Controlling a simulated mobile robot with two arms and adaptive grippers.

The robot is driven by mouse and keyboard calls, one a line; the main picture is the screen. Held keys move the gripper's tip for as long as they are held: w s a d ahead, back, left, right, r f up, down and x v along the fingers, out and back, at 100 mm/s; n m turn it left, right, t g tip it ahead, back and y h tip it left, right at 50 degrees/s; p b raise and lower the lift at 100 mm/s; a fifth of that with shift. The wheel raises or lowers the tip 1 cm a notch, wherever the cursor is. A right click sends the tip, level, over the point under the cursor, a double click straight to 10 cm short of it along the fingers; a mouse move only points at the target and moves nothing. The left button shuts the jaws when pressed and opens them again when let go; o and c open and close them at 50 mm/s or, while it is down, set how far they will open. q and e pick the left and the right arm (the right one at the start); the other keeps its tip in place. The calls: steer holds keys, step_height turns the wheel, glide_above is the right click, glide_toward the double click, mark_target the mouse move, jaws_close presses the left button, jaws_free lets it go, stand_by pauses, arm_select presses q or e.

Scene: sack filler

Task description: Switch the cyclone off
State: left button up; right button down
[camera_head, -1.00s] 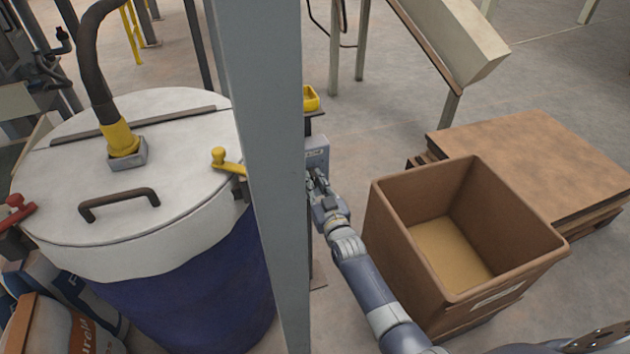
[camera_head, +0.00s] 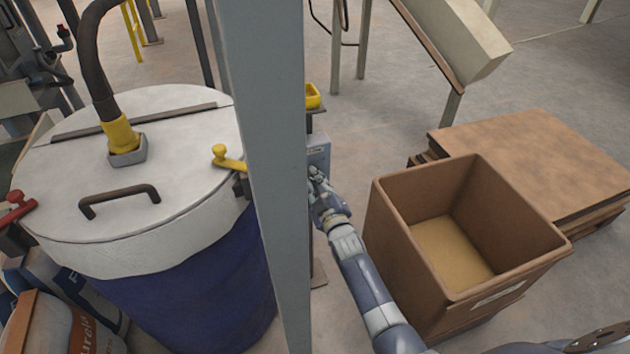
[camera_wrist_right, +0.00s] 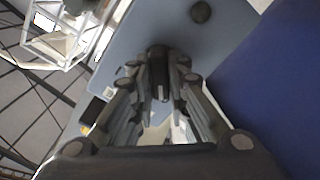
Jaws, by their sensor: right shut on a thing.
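A grey-blue control box (camera_head: 319,150) stands just right of the grey post, which hides part of it in the head view. In the right wrist view its panel (camera_wrist_right: 215,50) fills the upper middle, with a dark switch knob (camera_wrist_right: 158,54) standing out from it. My right gripper (camera_head: 317,178) is at the box front; in the wrist view its fingers (camera_wrist_right: 160,88) close around the dark knob. The knob's setting cannot be read. My left gripper is not in view.
The grey post (camera_head: 262,120) stands close left of my right arm. A white-lidded blue drum (camera_head: 190,290) with a hose is left of it. A brown bin (camera_head: 390,230) is close on the right, beside a pallet stack (camera_head: 530,150). A round dark button (camera_wrist_right: 200,12) sits higher on the panel.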

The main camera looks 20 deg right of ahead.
steer(key=shift+f, duration=0.1)
stand_by(0.3)
steer(key=c, duration=1.6)
jaws_free()
steer(key=shift+o, duration=0.2)
steer(key=s, duration=1.2)
steer(key=shift+d, duration=0.2)
